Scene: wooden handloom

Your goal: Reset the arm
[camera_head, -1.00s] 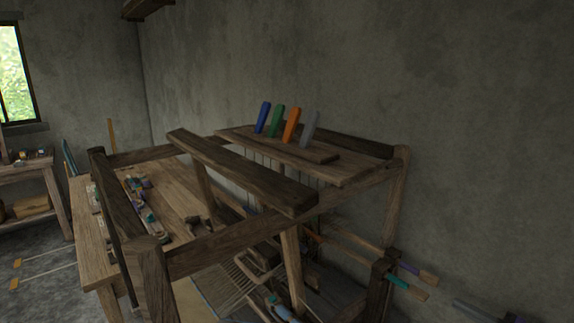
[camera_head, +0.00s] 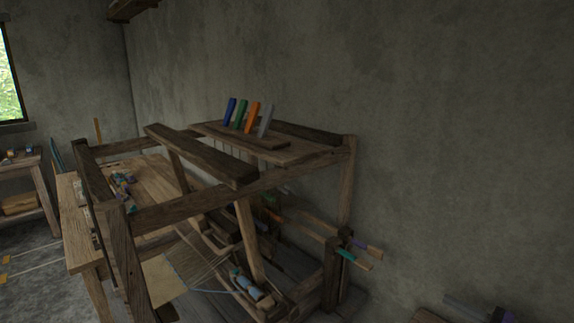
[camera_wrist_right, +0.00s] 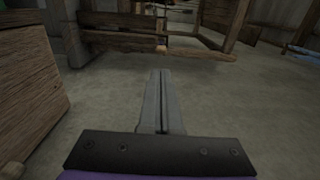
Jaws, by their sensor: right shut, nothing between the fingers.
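My right gripper (camera_head: 450,298) shows at the lower right of the head view as a grey bar with a dark and purple body behind it. In the right wrist view its two grey fingers (camera_wrist_right: 160,75) lie together, shut and empty, pointing forward over bare grey floor. It stands to the right of the wooden handloom (camera_head: 128,255), apart from it. My left gripper is in neither view.
Four coloured upright pieces, among them an orange one (camera_head: 252,118), stand on the loom's top board. Teal (camera_head: 345,255) and purple-tipped wooden bars stick out at its right side.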

